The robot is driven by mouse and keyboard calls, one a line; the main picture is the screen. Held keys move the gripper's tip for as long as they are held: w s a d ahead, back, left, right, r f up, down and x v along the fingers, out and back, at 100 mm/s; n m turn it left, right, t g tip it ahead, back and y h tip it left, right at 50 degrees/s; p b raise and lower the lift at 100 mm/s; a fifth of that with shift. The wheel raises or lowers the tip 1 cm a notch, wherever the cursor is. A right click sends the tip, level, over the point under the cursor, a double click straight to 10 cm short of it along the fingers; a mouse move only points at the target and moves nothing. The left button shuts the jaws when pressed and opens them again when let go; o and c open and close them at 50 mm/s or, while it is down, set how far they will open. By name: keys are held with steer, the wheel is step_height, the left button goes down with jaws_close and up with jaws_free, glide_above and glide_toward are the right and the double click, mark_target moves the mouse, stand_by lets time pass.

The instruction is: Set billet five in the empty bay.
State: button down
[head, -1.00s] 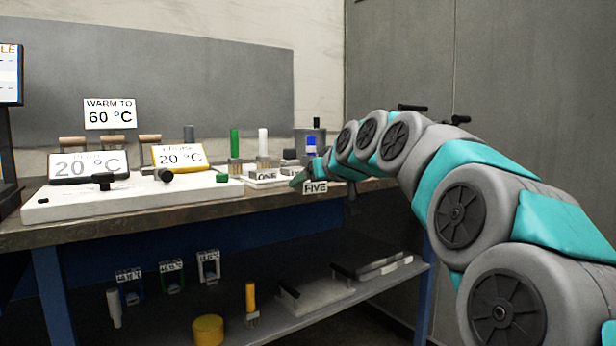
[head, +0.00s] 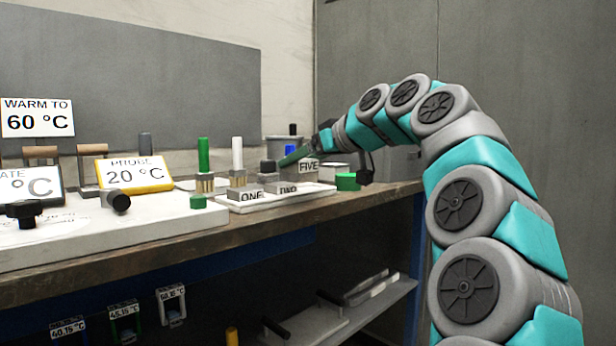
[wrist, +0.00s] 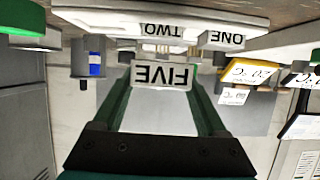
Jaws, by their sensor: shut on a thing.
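Billet FIVE (head: 308,167) is a small pale block with a black label, held in my gripper (head: 296,157). In the wrist view, which is upside down, billet FIVE (wrist: 162,75) sits between the two green fingers of my gripper (wrist: 162,86). A white tray (head: 318,191) on the bench bears billets ONE (head: 249,196) and TWO (head: 288,189). Billet FIVE appears above the tray's right part in the head view, apart from it. The tray (wrist: 100,20) also shows in the wrist view. I cannot make out the empty bay.
A green cap (head: 347,181) lies right of the tray near the bench edge. Green (head: 203,158) and white (head: 237,155) upright handles stand behind and left. A yellow-framed 20 °C sign (head: 135,171) is further left. A blue cylinder (wrist: 96,62) shows in the wrist view.

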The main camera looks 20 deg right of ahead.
steer(key=w+d, duration=0.1)
steer(key=w, duration=0.1)
steer(key=w+d+p, duration=0.1)
steer(key=w+d, duration=0.1)
steer(key=w+d+p, duration=0.1)
steer(key=w+d, duration=0.1)
steer(key=w, duration=0.1)
steer(key=shift+w+f, duration=0.1)
steer(key=shift+f, duration=0.05)
steer(key=shift+w+d+f+p, duration=0.1)
steer(key=shift+w+d+p, duration=0.3)
steer(key=shift+w+p, duration=0.2)
steer(key=shift+w+d+f+p, duration=0.1)
steer(key=shift+w+d+p, duration=0.35)
steer(key=shift+w, duration=0.25)
steer(key=shift+f, duration=0.15)
steer(key=shift+w+f+b, duration=0.1)
steer(key=shift+f+b, duration=0.8)
steer(key=shift+f, duration=0.85)
steer(key=shift+f+b, duration=0.3)
jaws_free()
steer(key=shift+r, duration=0.15)
